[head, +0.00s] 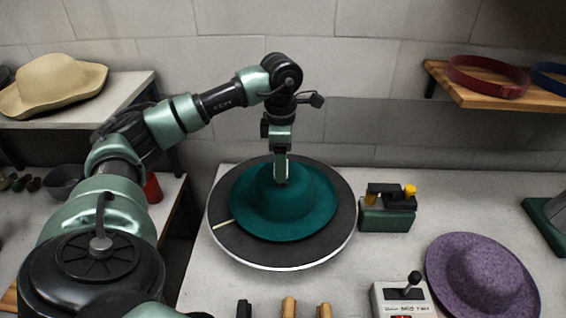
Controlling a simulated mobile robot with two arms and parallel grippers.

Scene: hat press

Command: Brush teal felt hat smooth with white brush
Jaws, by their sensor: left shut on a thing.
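The teal felt hat (312,208) sits brim down on a round dark turntable (343,227) with a pale rim. My left gripper (281,181) points straight down at the hat, with its fingertips at the top of the crown. It appears shut on the crown, and no brush shows in its jaws. The fingers and arm hide part of the crown. Several tool handles, one black (244,308) and others tan (289,307), are cut off at the bottom edge; I cannot tell whether one is the white brush. My right gripper is not in view.
A green device with a yellow knob (387,213) stands right of the turntable. A purple hat (482,277) and a control box with a lever (403,298) lie at the front right. A shelf (500,90) holds red and blue bands. A cream hat (52,84) is at the left.

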